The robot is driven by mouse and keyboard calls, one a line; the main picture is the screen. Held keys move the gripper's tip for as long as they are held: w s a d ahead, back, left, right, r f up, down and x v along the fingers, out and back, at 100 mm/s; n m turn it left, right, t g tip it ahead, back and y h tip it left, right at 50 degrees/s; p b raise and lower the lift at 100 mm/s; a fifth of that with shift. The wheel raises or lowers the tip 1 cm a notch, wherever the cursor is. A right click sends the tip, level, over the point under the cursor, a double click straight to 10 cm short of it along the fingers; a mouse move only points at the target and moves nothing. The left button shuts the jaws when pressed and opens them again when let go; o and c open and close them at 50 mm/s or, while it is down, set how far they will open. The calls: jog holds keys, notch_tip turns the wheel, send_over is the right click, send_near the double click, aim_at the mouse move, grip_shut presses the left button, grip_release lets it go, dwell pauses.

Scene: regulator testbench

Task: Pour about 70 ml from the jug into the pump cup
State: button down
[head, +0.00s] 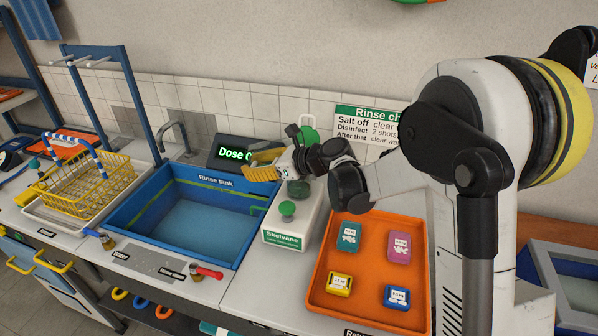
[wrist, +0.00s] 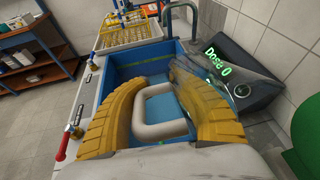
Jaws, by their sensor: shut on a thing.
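My gripper (head: 264,168), with ridged yellow fingers, is over the right back edge of the rinse tank, in front of the dose display. In the wrist view the gripper (wrist: 160,95) is shut on a pale, rounded loop handle (wrist: 160,131). I take this for the jug's handle. A see-through shape, perhaps the jug's body, blurs the area beside the right finger. Its fill level cannot be told. The jug does not show clearly in the head view. I cannot pick out the pump cup for certain. A white box (head: 285,241) with a green knob (head: 287,208) stands below the gripper.
The blue rinse tank (head: 138,194) lies left of the box, with a tap (head: 177,137) behind. The display (wrist: 238,72) reads "Dose 0". An orange tray (head: 365,294) with several small packets is at right. A yellow wire basket (head: 83,183) is at far left.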

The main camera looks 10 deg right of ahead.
jog(key=shift+r, duration=0.15)
dwell(0.3)
jog(key=shift+h+p, duration=0.3)
jog(key=shift+p, duration=0.05)
jog(key=shift+s+d+f+g+h+p, duration=0.1)
jog(key=shift+d+f+g+h+p, duration=0.15)
jog(key=shift+f+g+h+p, duration=0.65)
jog(key=shift+s+d+f+g+h+p, duration=0.1)
jog(key=shift+d+f+g+h+p, duration=0.15)
jog(key=shift+f+h+p, duration=0.75)
jog(key=shift+a+r+h+b, duration=0.1)
jog(key=shift+r+h+b, duration=0.2)
jog(key=shift+h, duration=0.1)
jog(key=f+g+h, duration=0.1)
jog(key=h, duration=0.1)
jog(key=a+f+g+h+p, duration=0.1)
jog(key=h, duration=0.2)
jog(key=f+n+g+h, duration=0.1)
jog(key=f+h, duration=0.1)
jog(key=shift+w+a, duration=0.2)
jog(key=shift+w, duration=0.15)
